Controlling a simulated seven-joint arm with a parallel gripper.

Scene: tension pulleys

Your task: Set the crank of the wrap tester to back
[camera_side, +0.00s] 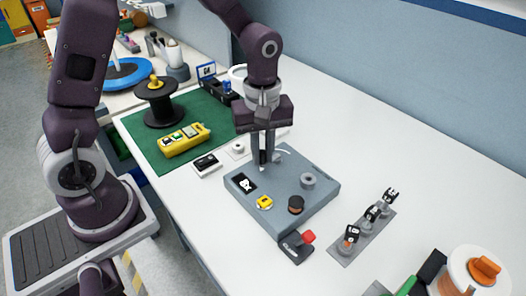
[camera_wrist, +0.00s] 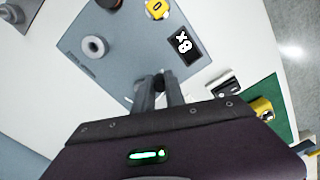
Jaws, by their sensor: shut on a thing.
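The wrap tester (camera_side: 318,198) is a flat grey-blue box on the white table. It also shows in the wrist view (camera_wrist: 115,50). My gripper (camera_side: 264,164) points down over its far left part, with the fingers low and close to the top face. In the wrist view the fingertips (camera_wrist: 159,78) are close together. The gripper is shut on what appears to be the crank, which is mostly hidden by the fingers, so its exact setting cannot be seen. The top also bears a black display (camera_side: 244,184), a yellow knob (camera_side: 264,202), a dark brown-topped knob (camera_side: 296,204) and a grey ring (camera_side: 308,181).
A black unit with a red button (camera_side: 308,237) sits at the tester's near edge. A grey strip with several black-tagged posts (camera_side: 362,236) lies to the right. A green mat (camera_side: 150,138) holds a black spool (camera_side: 162,105) and a yellow device (camera_side: 184,141). The table behind right is clear.

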